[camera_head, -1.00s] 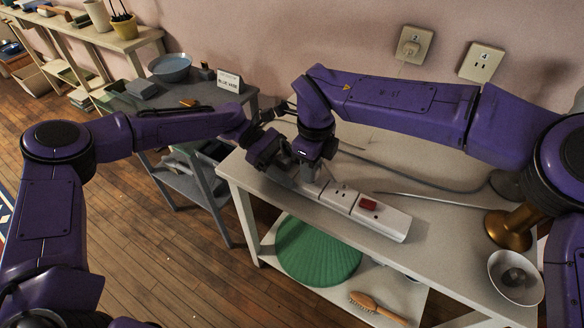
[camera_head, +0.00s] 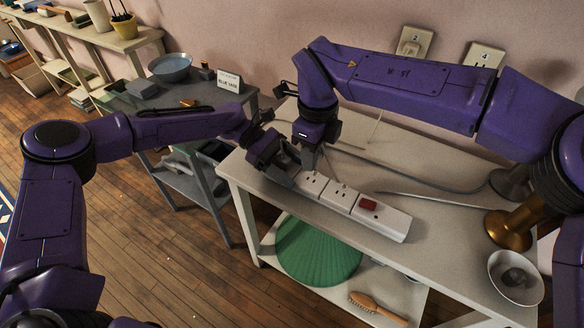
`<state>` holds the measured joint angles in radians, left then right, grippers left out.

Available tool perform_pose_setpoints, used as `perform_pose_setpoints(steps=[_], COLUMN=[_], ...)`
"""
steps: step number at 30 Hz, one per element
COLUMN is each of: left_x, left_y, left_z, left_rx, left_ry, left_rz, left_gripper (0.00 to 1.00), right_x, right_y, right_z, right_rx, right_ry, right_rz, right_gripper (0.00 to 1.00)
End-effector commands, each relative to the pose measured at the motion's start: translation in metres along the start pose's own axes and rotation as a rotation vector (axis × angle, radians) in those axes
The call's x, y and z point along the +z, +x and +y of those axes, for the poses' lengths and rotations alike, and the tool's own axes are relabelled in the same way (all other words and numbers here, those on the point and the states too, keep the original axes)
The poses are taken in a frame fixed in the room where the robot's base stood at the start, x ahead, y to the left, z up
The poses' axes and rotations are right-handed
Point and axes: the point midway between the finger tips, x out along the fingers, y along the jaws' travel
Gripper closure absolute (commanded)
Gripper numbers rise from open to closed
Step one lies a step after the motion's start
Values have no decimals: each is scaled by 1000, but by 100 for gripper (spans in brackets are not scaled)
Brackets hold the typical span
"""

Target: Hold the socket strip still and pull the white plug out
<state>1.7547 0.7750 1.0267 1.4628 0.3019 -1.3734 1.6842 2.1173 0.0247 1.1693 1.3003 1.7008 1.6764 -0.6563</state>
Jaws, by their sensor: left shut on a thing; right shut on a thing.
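The white socket strip (camera_head: 384,218) lies on the pale table, with a red switch (camera_head: 368,204) toward its right end and two sockets showing to the left. My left gripper (camera_head: 284,176) is shut on the strip's left end. My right gripper (camera_head: 309,162) points down above and just behind the strip's left part, apart from the visible sockets. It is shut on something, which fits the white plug. The plug itself is mostly hidden by the fingers, and I cannot make out its outline.
A grey cable (camera_head: 430,188) runs across the table behind the strip. A brass stand (camera_head: 512,228) and a white bowl (camera_head: 516,278) are at the right. Wall sockets (camera_head: 415,42) are behind. A green fluted object (camera_head: 318,250) and a brush (camera_head: 378,308) lie on the lower shelf.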

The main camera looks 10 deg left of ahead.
Motion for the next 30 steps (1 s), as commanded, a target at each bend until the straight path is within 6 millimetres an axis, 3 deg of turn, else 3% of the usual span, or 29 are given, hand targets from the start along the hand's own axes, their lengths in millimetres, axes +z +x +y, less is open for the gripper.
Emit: perform_pose_setpoints(steps=[11, 30], left_x=[0, 0], left_y=[0, -1], left_z=[0, 0], left_rx=[0, 1], left_ry=[1, 0], left_rz=[0, 0], left_gripper=[90, 90], right_x=[0, 1], right_y=[-5, -79], right_z=[0, 0], right_rx=[0, -2], right_ry=[-1, 0], right_rz=[-1, -2], right_gripper=[100, 100])
